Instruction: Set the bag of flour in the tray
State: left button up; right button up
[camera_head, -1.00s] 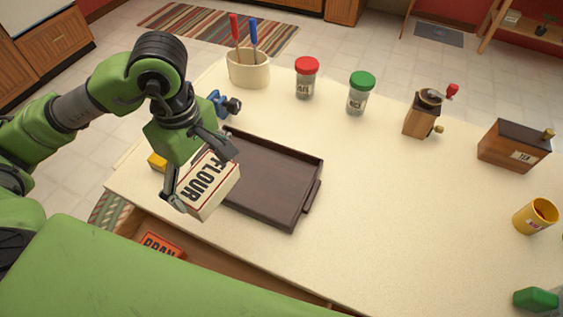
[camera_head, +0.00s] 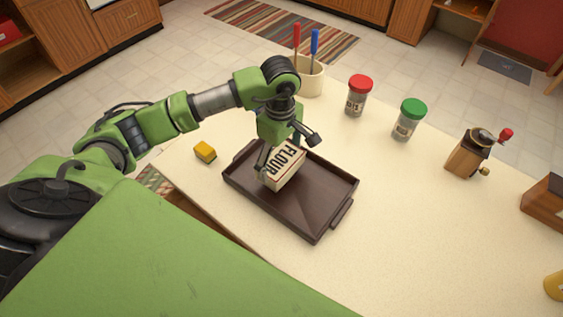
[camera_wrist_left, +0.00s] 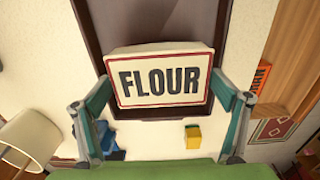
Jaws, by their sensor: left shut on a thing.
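The bag of flour (camera_head: 284,168) is a white block with a red border and dark FLOUR lettering. My left gripper (camera_head: 285,157) is shut on it, with one finger on each side. In the head view the bag is over the left part of the dark brown tray (camera_head: 313,220); I cannot tell whether it touches the tray floor. In the left wrist view the bag (camera_wrist_left: 165,79) fills the space between the fingers, with the tray (camera_wrist_left: 150,25) behind it. My right gripper is not in view.
A yellow sponge-like block (camera_head: 205,151) lies left of the tray. A utensil crock (camera_head: 311,78), a red-lidded jar (camera_head: 358,97), a green-lidded jar (camera_head: 408,120) and a grinder (camera_head: 470,155) stand behind and to the right. The counter right of the tray is clear.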

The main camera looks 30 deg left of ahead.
aim_at(281, 165)
pick_arm(q)
jog(key=shift+w+f, duration=0.2)
jog(key=shift+f, duration=0.05)
notch_tip(281, 165, down, 3)
jog(key=shift+p, duration=0.8)
jog(key=shift+f, duration=0.1)
jog(key=shift+f+b, duration=0.15)
jog(key=shift+b, duration=0.2)
jog(key=o, duration=0.5)
